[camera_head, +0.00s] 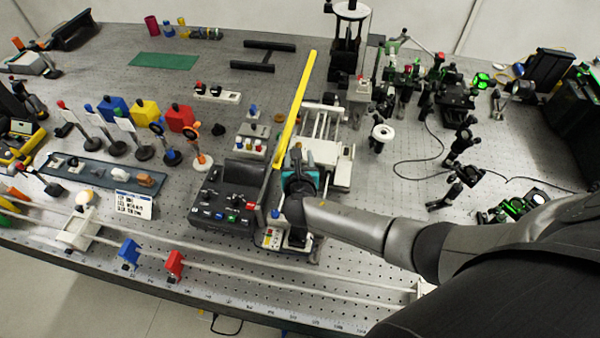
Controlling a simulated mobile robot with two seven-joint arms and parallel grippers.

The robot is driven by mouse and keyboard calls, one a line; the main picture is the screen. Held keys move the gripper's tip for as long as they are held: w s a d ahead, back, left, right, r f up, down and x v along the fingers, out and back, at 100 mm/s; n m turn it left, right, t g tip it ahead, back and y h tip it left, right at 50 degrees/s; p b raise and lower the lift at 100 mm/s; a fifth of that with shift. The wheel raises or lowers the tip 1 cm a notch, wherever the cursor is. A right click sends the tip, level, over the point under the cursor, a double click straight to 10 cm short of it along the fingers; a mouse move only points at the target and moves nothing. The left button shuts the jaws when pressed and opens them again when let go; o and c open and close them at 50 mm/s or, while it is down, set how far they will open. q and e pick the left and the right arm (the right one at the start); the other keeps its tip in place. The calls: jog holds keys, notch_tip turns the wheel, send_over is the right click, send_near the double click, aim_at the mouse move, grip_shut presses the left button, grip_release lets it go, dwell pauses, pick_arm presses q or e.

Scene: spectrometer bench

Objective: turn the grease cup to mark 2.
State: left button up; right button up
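My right arm comes in from the right, and its dark gripper (297,162) is over a small apparatus near the middle of the bench. A teal part (313,179) shows beside the gripper, partly covered by it. The gripper hides most of what lies under it, and I cannot tell whether its fingers are open or shut or touch anything. I cannot make out the grease cup or its marks for certain; it may be hidden by the gripper. My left gripper is not in view.
A long yellow bar (298,105) rises just behind the gripper. A black control box (229,192) stands close to its left. White rails (322,122) lie behind it. Coloured filter stands, including a yellow one (145,112), are at left. Optics and cables crowd the right.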

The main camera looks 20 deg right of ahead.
jog(key=p+v, duration=0.1)
jog(key=v, duration=1)
jog(key=shift+f, duration=0.1)
